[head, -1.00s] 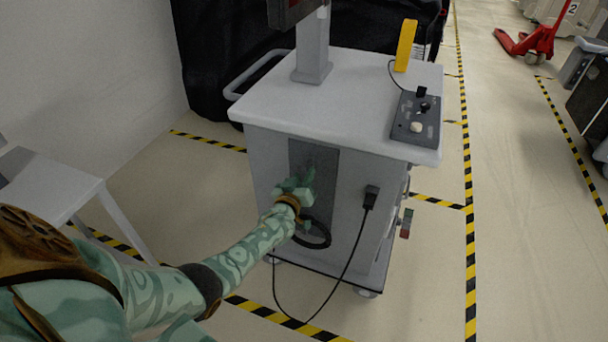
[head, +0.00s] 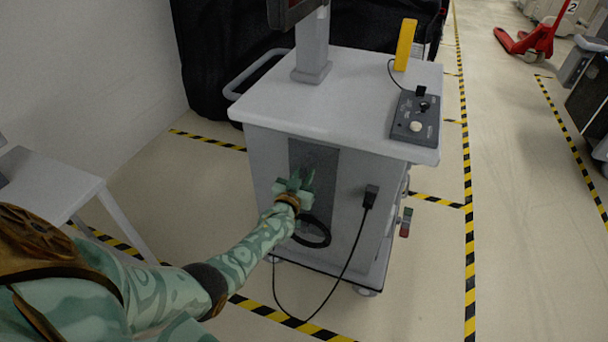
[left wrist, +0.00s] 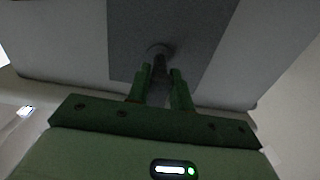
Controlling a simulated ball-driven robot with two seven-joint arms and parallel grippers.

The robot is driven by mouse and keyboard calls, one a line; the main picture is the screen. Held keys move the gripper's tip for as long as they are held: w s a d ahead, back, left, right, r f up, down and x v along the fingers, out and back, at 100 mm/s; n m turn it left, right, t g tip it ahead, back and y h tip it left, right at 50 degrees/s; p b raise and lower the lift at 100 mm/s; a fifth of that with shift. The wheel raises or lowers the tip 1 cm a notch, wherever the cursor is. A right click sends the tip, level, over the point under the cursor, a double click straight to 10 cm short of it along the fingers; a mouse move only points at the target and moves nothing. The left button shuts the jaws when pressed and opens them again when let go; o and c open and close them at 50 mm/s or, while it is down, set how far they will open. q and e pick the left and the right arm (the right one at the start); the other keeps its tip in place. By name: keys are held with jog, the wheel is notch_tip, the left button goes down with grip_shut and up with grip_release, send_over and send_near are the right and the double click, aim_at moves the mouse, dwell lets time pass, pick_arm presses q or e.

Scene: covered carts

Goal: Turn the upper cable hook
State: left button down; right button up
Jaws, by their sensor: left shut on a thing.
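The white cart (head: 265,150) stands in front of me with a dark grey panel (head: 318,155) on its near side. My left gripper (head: 300,180) is at this panel. In the left wrist view the upper cable hook (left wrist: 158,52) is a small dark peg with a round base on the panel. My left gripper (left wrist: 160,88) is shut on it, with one green finger on each side. In the head view the gripper hides the hook. A coiled black cable (head: 314,234) hangs just below the gripper. My right gripper is not in view.
A black plug (head: 370,194) with a cable sits right of the panel. The cart top carries a control box (head: 416,117), a yellow block (head: 405,45) and a grey column (head: 312,50). A white table (head: 50,187) stands at left.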

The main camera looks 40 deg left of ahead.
pick_arm(q)
jog(key=shift+f, duration=0.2)
jog(key=c, duration=1.3)
grip_release()
jog(key=shift+o, duration=0.3)
jog(key=shift+r, duration=0.1)
jog(key=shift+s, duration=0.1)
jog(key=shift+s+d+r+p, duration=0.1)
jog(key=shift+s+d+p, duration=0.05)
jog(key=shift+s+p, duration=0.2)
jog(key=p+v, duration=0.1)
jog(key=v, duration=0.2)
jog(key=p+v, duration=0.1)
jog(key=v, duration=0.1)
jog(key=shift+s+r+p, duration=0.25)
jog(key=shift+s+p, duration=0.15)
jog(key=p+v, duration=0.2)
jog(key=v, duration=0.7)
jog(key=shift+s+f, duration=0.3)
jog(key=shift+f, duration=0.1)
